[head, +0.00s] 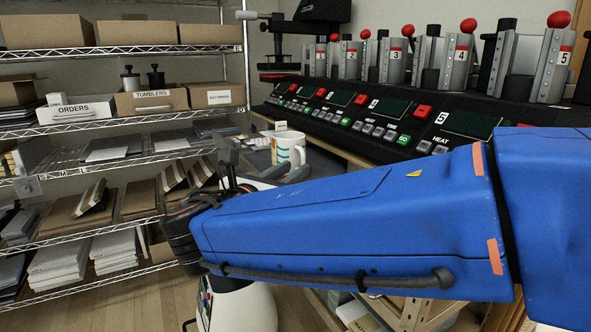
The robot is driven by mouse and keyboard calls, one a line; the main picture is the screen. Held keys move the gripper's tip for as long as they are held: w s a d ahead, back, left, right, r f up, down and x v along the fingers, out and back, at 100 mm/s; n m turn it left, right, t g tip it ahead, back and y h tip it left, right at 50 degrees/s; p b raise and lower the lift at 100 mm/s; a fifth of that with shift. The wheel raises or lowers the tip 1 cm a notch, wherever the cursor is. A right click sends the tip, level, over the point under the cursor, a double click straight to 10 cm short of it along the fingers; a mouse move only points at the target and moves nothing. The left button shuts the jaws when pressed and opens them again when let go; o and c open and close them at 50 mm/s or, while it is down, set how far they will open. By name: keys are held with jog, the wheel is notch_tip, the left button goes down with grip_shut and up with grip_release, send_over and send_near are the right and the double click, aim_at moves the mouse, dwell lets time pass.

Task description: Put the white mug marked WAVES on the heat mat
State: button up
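A white mug (290,147) stands upright near the end of the bench, just beyond my blue arm. It has a handle and small coloured marks on its side, too small to read, so I cannot tell whether it says WAVES. My gripper (272,171) shows only as dark parts beyond the arm, close to the mug's lower left. Its fingers are mostly hidden, and I cannot tell whether they touch the mug. I cannot pick out the heat mat in this view.
A black press console (380,115) with several numbered presses and red knobs runs along the back right. Wire shelves (110,150) at left hold boxes labelled ORDERS (76,110) and TUMBLERS (151,101). My arm covers much of the bench front. Wooden floor shows at lower left.

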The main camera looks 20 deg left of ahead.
jog(key=s+a, duration=0.1)
jog(key=s, duration=0.8)
jog(key=shift+s, duration=0.35)
